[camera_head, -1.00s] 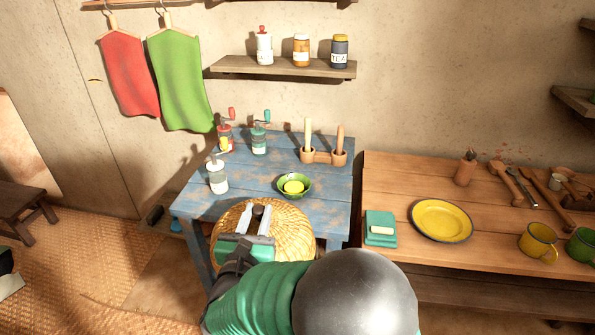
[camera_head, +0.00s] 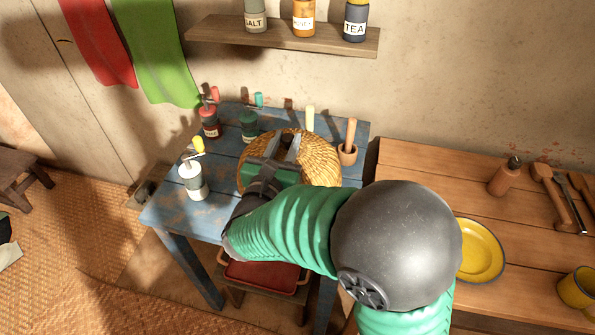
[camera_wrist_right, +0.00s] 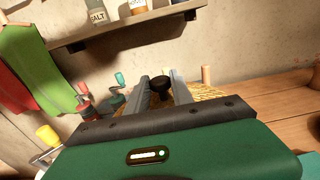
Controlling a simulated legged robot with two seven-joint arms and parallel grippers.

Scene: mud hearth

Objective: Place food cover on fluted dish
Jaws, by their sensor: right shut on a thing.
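The food cover (camera_head: 322,165) is a woven straw dome over the blue table. My right gripper (camera_head: 283,147) reaches over its top and is shut on its dark knob. In the right wrist view, the knob (camera_wrist_right: 162,84) sits between the fingers (camera_wrist_right: 163,88), with a strip of woven cover (camera_wrist_right: 209,92) behind them. The fluted dish is hidden now, behind or under the cover and my arm. I cannot tell whether the cover touches the dish or hangs above it. My left gripper is not in view.
The blue table (camera_head: 165,208) also holds a white grinder (camera_head: 193,180), a red grinder (camera_head: 209,122), a green grinder (camera_head: 249,125) and a wooden pestle holder (camera_head: 347,153) close to the cover's right. A wooden bench (camera_head: 420,165) with a yellow plate (camera_head: 480,250) stands right.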

